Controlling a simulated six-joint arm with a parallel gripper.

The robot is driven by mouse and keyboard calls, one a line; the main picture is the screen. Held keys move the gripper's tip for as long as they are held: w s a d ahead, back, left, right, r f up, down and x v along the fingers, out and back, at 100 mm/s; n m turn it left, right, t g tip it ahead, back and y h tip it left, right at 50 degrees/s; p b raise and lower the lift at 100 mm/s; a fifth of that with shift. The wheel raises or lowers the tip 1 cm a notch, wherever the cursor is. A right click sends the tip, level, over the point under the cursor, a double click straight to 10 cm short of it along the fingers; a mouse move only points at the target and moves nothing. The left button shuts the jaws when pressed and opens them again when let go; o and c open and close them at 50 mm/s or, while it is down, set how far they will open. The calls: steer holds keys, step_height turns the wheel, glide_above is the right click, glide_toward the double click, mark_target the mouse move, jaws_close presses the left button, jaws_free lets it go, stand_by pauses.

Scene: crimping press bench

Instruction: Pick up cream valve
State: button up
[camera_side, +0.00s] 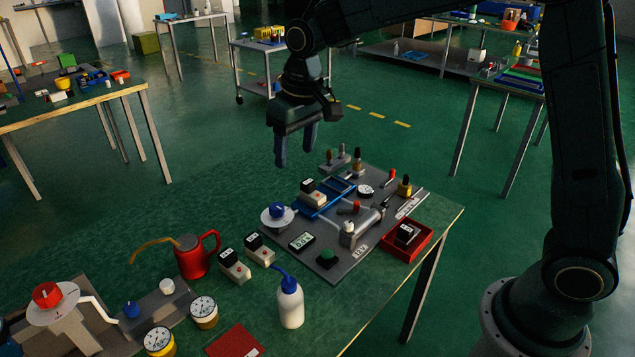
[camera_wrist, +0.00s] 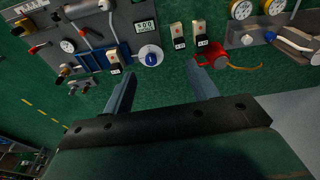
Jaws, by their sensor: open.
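Several cream blocks with black tops look like valves; which one is meant I cannot tell. One cream valve (camera_side: 316,197) sits at the blue tray (camera_side: 338,190) on the grey panel; it also shows in the wrist view (camera_wrist: 114,58). Two more, a left one (camera_side: 234,268) and a right one (camera_side: 262,253), stand side by side on the green bench, also seen in the wrist view (camera_wrist: 178,36). Another (camera_side: 407,234) lies in the red tray (camera_side: 413,254). My gripper (camera_side: 295,156) is open and empty, well above the bench; its fingers also show in the wrist view (camera_wrist: 160,74).
A red watering can (camera_side: 194,258) and a blue-capped white bottle (camera_side: 290,304) stand near the pair. A blue knob on a white disc (camera_side: 278,214), a cylinder and several upright tools crowd the grey panel (camera_side: 335,268).

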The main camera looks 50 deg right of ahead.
steer(key=g, duration=0.2)
glide_above(256, 240)
step_height(256, 240, down, 15)
steer(key=shift+d+r, duration=0.15)
steer(key=shift+d, duration=0.05)
step_height(256, 240, down, 8)
steer(key=shift+f, duration=0.3)
steer(key=shift+a+f, duration=0.15)
steer(key=shift+f, duration=2.45)
